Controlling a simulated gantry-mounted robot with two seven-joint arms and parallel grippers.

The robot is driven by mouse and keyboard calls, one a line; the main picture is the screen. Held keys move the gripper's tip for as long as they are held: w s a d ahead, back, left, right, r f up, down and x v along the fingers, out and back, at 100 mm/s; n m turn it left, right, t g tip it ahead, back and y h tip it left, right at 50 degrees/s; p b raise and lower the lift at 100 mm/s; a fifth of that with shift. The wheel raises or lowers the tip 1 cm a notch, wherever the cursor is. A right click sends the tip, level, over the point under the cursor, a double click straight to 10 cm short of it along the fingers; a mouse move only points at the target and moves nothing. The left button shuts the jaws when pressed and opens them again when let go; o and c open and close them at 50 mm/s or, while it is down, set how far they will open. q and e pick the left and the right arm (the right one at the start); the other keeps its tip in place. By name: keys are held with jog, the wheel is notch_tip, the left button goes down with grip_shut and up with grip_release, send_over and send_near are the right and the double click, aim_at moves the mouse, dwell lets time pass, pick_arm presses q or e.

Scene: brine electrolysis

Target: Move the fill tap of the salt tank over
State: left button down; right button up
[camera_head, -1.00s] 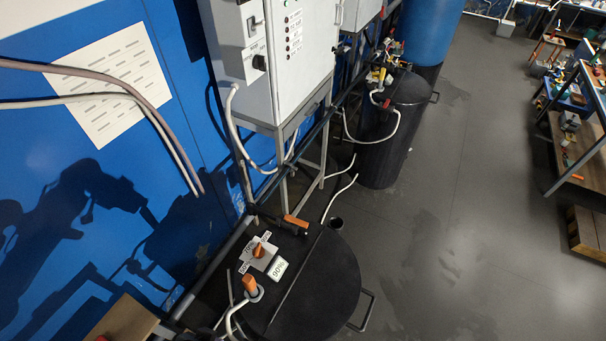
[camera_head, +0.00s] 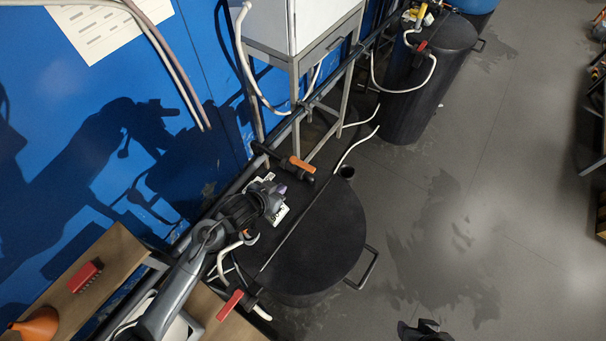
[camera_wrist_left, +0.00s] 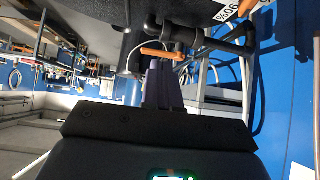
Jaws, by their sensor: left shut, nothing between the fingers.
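The black round salt tank (camera_head: 330,235) stands at the lower middle of the head view. At its back edge, a tap with an orange lever (camera_head: 301,165) sits on a dark pipe. The orange lever also shows in the left wrist view (camera_wrist_left: 162,53), just past the fingertips. My left gripper (camera_head: 279,190) is over the tank lid, shut and empty, below and left of the lever in the head view. Its closed fingers (camera_wrist_left: 160,80) appear apart from the lever. The gripper hides most of the dial plate and its white label (camera_head: 281,214).
A red-levered tap (camera_head: 231,305) with a white hose is at the tank's front left. A wooden shelf (camera_head: 105,262) holds a red block and an orange funnel. A second black tank (camera_head: 425,85) stands behind. A dark part, possibly my right gripper (camera_head: 424,331), shows at the bottom edge.

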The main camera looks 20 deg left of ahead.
aim_at(302, 164)
pick_arm(q)
jog(key=x, duration=0.9)
jog(key=shift+w, duration=0.15)
jog(key=w, duration=0.3)
jog(key=shift+d, duration=0.35)
jog(key=shift+w+d+f+p, duration=0.15)
jog(key=shift+w+p, duration=0.15)
jog(key=shift+w, duration=0.25)
